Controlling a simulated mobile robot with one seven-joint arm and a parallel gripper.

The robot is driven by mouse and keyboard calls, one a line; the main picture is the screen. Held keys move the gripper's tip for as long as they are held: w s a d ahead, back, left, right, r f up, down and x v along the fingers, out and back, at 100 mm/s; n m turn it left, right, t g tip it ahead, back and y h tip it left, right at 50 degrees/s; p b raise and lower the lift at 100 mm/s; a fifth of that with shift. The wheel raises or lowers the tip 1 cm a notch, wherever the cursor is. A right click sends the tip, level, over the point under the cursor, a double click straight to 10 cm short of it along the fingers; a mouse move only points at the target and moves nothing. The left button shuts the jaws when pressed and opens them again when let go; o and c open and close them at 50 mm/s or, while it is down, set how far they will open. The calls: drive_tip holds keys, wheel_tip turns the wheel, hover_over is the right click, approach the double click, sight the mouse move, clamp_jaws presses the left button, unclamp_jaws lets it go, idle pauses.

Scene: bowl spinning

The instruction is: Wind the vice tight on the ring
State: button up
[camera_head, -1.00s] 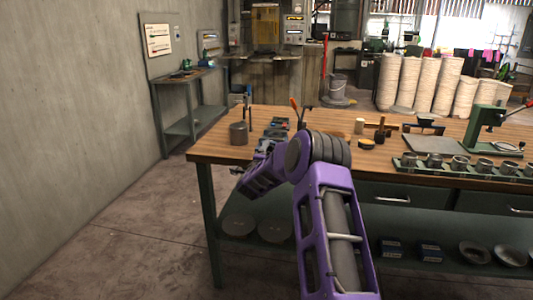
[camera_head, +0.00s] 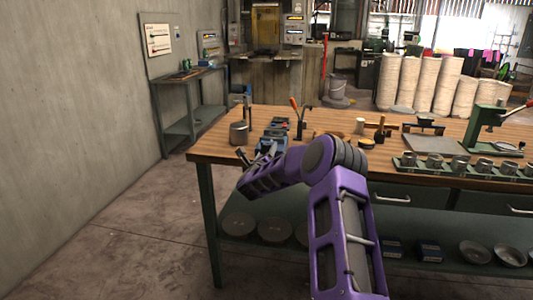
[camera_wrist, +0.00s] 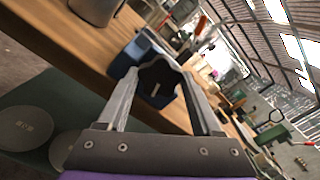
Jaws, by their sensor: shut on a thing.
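The blue vice (camera_head: 273,138) stands near the left front corner of the wooden bench; it also shows in the wrist view (camera_wrist: 130,58), beyond my fingers. My gripper (camera_head: 242,156) is at the bench's front edge, at the near end of the vice. In the wrist view my gripper's fingers (camera_wrist: 160,68) reach to the front of the vice and are shut on what appears to be its handle. A short pale bar (camera_wrist: 155,90) shows against the dark space between the fingers. I cannot make out the ring or how the vice jaws sit on it.
A grey metal pot (camera_head: 238,133) stands left of the vice, close to my gripper. A red-handled tool (camera_head: 298,120) stands behind the vice. Several metal cups on a green rack (camera_head: 400,162) line the bench front at right. The floor left of the bench is clear.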

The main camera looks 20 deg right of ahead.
drive_tip(key=m, duration=0.5)
drive_tip(key=shift+m, duration=0.4)
drive_tip(key=m, duration=0.5)
drive_tip(key=shift+m, duration=0.4)
drive_tip(key=o, duration=1.4)
drive_tip(key=v, duration=1.7)
drive_tip(key=shift+s+a, duration=0.2)
drive_tip(key=shift+p, duration=0.3)
